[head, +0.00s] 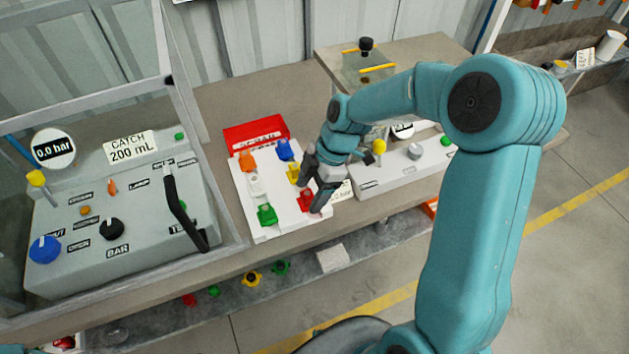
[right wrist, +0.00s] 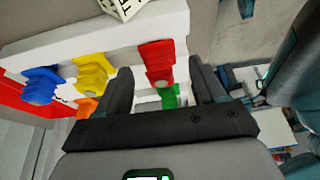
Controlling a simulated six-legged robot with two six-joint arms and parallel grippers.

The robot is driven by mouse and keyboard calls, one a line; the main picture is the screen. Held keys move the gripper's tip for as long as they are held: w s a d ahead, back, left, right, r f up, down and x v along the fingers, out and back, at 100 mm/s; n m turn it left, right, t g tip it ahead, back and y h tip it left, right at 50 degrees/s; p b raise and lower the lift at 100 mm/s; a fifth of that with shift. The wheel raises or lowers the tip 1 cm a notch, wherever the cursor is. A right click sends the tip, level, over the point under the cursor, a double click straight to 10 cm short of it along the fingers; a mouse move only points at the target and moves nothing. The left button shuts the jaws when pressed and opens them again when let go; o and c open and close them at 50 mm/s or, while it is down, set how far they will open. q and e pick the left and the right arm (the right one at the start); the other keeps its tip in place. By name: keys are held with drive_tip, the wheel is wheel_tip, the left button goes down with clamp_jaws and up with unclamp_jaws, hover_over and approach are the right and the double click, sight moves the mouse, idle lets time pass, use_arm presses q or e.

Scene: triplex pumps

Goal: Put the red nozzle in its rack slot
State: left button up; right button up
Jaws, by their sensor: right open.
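The red nozzle (head: 306,199) is at the white rack (head: 290,222), at the near right corner, in a row with the blue and yellow nozzles. My right gripper (head: 313,190) is at this corner with its fingers close around the red nozzle. In the right wrist view the gripper (right wrist: 160,68) is open. The red nozzle (right wrist: 157,62) shows between its fingertips, with a gap to each finger. The pictures do not show how deep the nozzle sits. My left gripper is not in view.
The rack also holds a blue nozzle (head: 285,149), yellow nozzle (head: 294,172), orange nozzle (head: 247,161), white nozzle (head: 257,187) and green nozzle (head: 267,215). A red bin (head: 256,134) stands behind. Grey pump consoles flank the rack. More nozzles lie on the lower shelf.

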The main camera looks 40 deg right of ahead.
drive_tip(key=v, duration=1.1)
drive_tip(key=shift+r, duration=0.35)
drive_tip(key=shift+s+d, duration=0.15)
